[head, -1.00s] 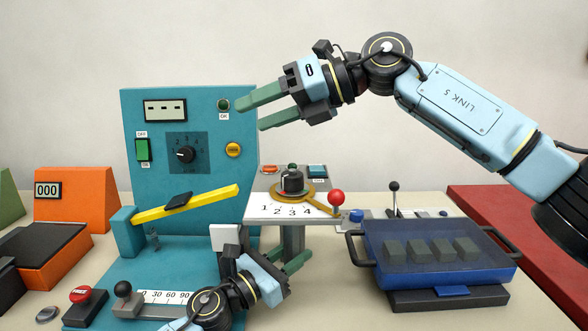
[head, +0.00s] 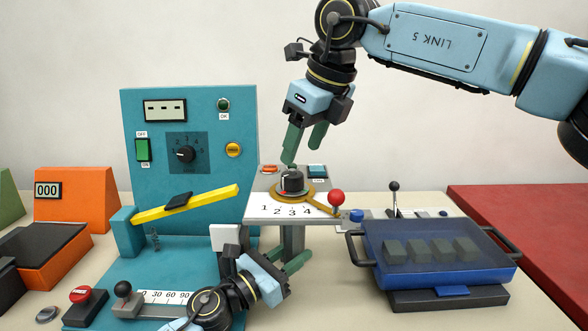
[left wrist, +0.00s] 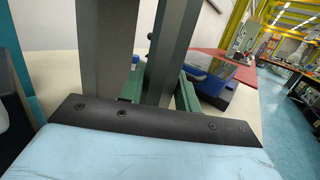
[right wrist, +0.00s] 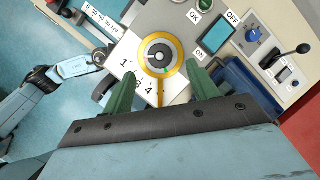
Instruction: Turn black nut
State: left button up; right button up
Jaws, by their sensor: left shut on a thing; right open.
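The black nut (head: 292,182) sits upright on a brass-coloured ring with a pointer arm, on the white plate numbered 1 to 4 (head: 262,213). In the right wrist view the nut (right wrist: 160,56) lies just beyond my fingertips. My right gripper (head: 303,154) is open and empty, pointing down just above the nut, apart from it as far as I can tell. My left gripper (head: 300,262) is low beneath the plate, shut on the grey post (left wrist: 166,50) that holds the plate up. The head view partly hides that grip.
A red-knobbed lever (head: 336,198) stands right of the plate. A blue tray (head: 440,272) with several grey blocks lies at right. The teal panel (head: 188,108) with a yellow bar (head: 190,204) stands at left. An orange box (head: 85,195) is further left.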

aim_at(292, 174)
jog(key=x, duration=0.6)
jog(key=shift+c, duration=0.5)
jog(key=c, duration=0.9)
